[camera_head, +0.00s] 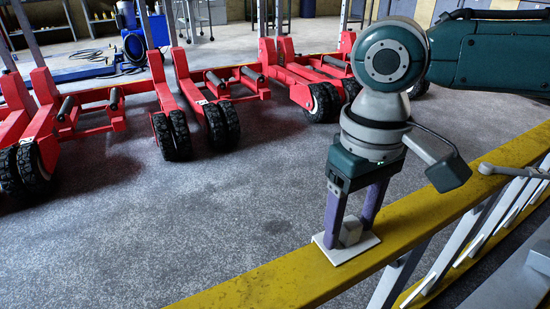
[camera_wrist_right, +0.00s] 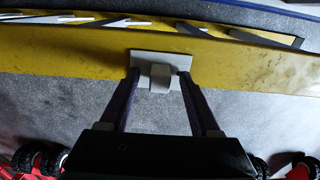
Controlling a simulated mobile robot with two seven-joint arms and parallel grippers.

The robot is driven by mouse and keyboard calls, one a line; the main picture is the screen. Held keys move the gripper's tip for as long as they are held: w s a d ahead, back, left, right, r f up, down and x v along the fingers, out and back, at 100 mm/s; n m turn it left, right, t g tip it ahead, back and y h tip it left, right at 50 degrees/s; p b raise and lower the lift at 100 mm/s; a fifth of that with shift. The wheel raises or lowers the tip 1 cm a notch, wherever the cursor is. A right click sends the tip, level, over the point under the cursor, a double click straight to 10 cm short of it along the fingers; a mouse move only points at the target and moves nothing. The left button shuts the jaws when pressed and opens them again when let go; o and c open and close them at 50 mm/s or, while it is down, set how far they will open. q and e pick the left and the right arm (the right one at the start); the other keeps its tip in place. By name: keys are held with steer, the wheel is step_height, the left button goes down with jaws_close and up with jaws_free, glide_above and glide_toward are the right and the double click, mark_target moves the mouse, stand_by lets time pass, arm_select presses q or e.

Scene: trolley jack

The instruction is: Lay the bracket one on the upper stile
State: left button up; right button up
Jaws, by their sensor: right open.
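Bracket one (camera_head: 345,252), a white plate with a raised grey block on it, lies flat on the yellow upper stile (camera_head: 440,205). The plate reaches close to both edges of the stile there. My right gripper (camera_head: 349,232) points down over it, with its two purple fingers open on either side of the block. The right wrist view shows the bracket (camera_wrist_right: 146,57) against the stile (camera_wrist_right: 80,50), with the fingertips beside the block and slim gaps visible. Whether a finger touches the plate cannot be told. My left gripper is in neither view.
White rungs (camera_head: 470,240) run below the stile at the lower right. A grey rod with a rounded end (camera_head: 515,172) sits over the stile at the right edge. Red trolley jacks (camera_head: 200,95) with black wheels stand behind. The grey floor (camera_head: 200,220) between is clear.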

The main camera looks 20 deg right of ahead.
step_height(320, 180, up, 10)
steer(key=p, duration=0.5)
